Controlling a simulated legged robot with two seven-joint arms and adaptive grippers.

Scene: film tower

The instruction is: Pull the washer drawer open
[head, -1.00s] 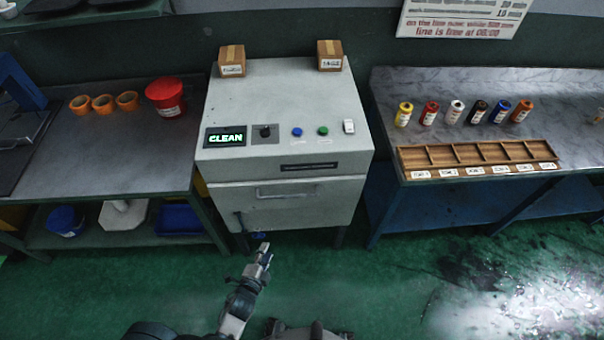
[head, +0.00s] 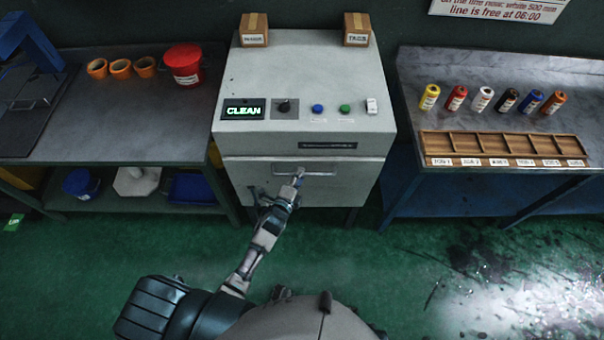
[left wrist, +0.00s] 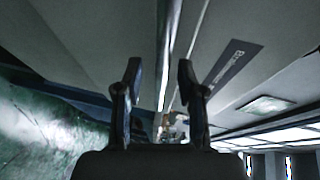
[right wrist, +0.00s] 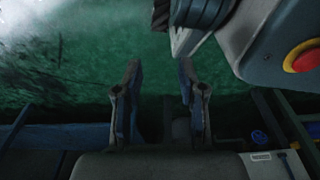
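The grey washer (head: 310,95) stands in the middle, with a lit "CLEAN" display (head: 243,110). Its drawer front (head: 345,190) is below the black label strip (head: 328,145) and looks closed. A pale bar handle (head: 325,170) runs across it. My left gripper (head: 294,182) is at the handle's left half. In the left wrist view my left gripper (left wrist: 158,75) is open, with the pale handle bar (left wrist: 167,45) lined up between its fingers; I cannot tell whether they touch. My right gripper (right wrist: 159,80) is open and empty over the green floor, out of the head view.
The left bench (head: 120,110) holds orange rings and a red bucket (head: 183,65). The right bench (head: 420,100) holds several film canisters and a wooden tray (head: 500,145). Two boxes sit on the washer. Green floor (head: 330,245) in front of the washer is free.

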